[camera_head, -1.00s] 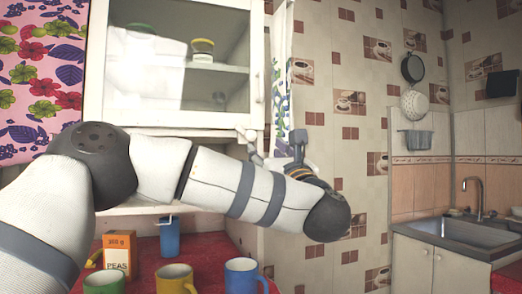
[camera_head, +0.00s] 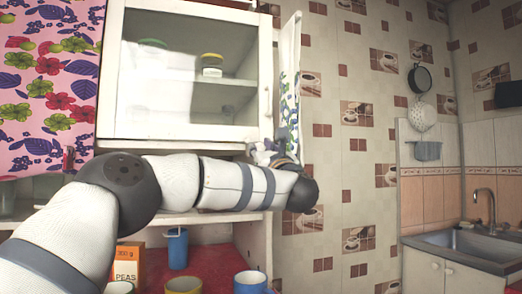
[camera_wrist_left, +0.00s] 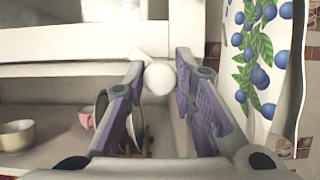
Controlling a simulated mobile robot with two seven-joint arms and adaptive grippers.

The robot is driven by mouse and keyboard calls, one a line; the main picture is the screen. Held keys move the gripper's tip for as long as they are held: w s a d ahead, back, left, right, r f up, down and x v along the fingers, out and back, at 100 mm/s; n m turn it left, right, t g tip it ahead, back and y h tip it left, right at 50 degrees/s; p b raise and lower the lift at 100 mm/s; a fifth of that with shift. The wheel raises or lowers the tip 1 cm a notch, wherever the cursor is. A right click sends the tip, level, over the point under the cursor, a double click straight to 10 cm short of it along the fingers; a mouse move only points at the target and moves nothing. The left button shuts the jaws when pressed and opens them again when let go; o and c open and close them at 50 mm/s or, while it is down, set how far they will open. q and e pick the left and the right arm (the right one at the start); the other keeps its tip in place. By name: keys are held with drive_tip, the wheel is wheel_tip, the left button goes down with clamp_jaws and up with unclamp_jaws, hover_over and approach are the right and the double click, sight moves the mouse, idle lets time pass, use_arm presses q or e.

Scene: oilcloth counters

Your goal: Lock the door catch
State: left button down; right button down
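The white cabinet with a glass door (camera_head: 190,70) hangs on the wall in the head view, the door flush in its frame. The door handle (camera_head: 268,102) is at its right edge. My left gripper (camera_head: 262,150) is just below the door's lower right corner. In the left wrist view, a round white knob (camera_wrist_left: 160,79), apparently the catch, lies between the fingertips of my left gripper (camera_wrist_left: 160,70). The fingers stand apart on both sides of the knob; firm contact does not show. My right gripper is not in view.
The patterned curtain (camera_head: 288,85) hangs right beside the cabinet. A peas box (camera_head: 127,264), a blue cup (camera_head: 177,248) and several mugs stand on the red counter below. A pink cup (camera_wrist_left: 86,118) and plates sit on the shelf. The sink (camera_head: 470,245) is at right.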

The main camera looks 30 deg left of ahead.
use_arm(q)
drive_tip(key=shift+m+t+h, duration=0.3)
drive_tip(key=shift+m, duration=0.2)
drive_tip(key=m+t+h, duration=0.1)
drive_tip(key=m, duration=0.2)
drive_tip(key=m+t+h, duration=0.1)
drive_tip(key=m, duration=0.2)
drive_tip(key=shift+a+m+h, duration=0.1)
drive_tip(key=shift+m+h, duration=0.3)
drive_tip(key=m+h, duration=0.1)
drive_tip(key=m, duration=0.1)
drive_tip(key=m+h, duration=0.1)
drive_tip(key=m, duration=0.2)
drive_tip(key=shift+t, duration=0.3)
drive_tip(key=shift+m+h, duration=0.4)
drive_tip(key=shift+m, duration=0.2)
drive_tip(key=c, duration=1.4)
unclamp_jaws()
drive_tip(key=shift+o, duration=0.2)
drive_tip(key=shift+s, duration=0.1)
